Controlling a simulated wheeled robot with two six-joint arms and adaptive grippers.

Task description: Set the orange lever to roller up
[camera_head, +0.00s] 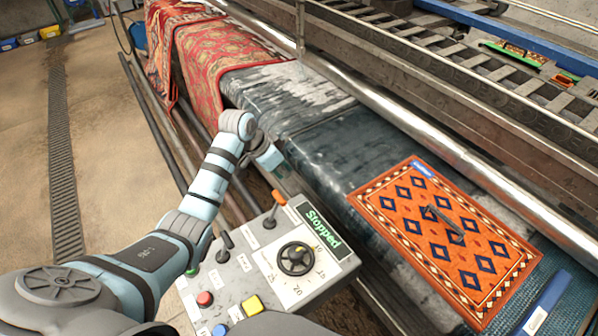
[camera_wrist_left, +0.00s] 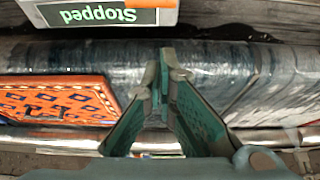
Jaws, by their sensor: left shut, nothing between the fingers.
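The orange lever (camera_head: 279,197) stands on the grey control box (camera_head: 240,276), left of a green display (camera_head: 322,229) that reads "Stopped". Its orange grip leans toward the far side of the box. My left gripper (camera_head: 272,162) is shut and empty, just beyond the lever and apart from it in the head view. In the left wrist view the shut fingertips (camera_wrist_left: 164,62) point toward the display (camera_wrist_left: 98,16), which appears upside down. An orange strip (camera_wrist_left: 150,3) at the top edge there may be the lever. The lever's labels are too small to read. My right gripper is out of view.
The box also carries a black-handled lever (camera_head: 226,240), a dial (camera_head: 296,259), a red button (camera_head: 205,298) and a yellow button (camera_head: 251,305). An orange patterned rug (camera_head: 400,245) lies on the dark wet bed right of it. A long metal roller (camera_head: 430,135) runs behind.

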